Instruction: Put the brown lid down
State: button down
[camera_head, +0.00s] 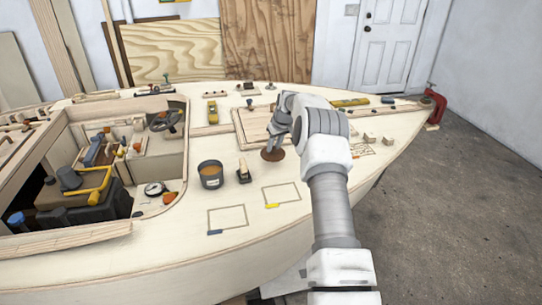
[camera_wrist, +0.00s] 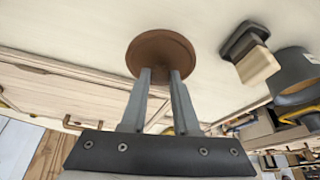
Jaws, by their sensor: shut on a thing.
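The brown lid (camera_head: 272,154) is a round disc low over the pale plywood deck (camera_head: 290,215), right of the dark bucket. It also shows in the wrist view (camera_wrist: 162,54), at the tips of my fingers. My gripper (camera_wrist: 160,75) is shut on the lid, on a part hidden between the fingertips. In the head view my gripper (camera_head: 277,143) is partly hidden by my own wrist. I cannot tell whether the lid touches the deck.
A dark bucket (camera_head: 211,174) with orange-brown contents and a small block-like tool (camera_head: 243,172) stand left of the lid. A raised hatch panel (camera_head: 250,125) lies behind it. Two outlined rectangles mark the deck in front, with bare deck around them. An open cockpit (camera_head: 150,150) holds several tools.

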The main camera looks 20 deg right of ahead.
aim_at(271, 153)
jog(key=shift+w+a+f, duration=0.4)
jog(key=shift+w, duration=0.05)
jog(key=shift+f, duration=2)
jog(key=shift+f, duration=0.15)
jog(key=c, duration=0.7)
grip_release()
jog(key=shift+o, duration=0.2)
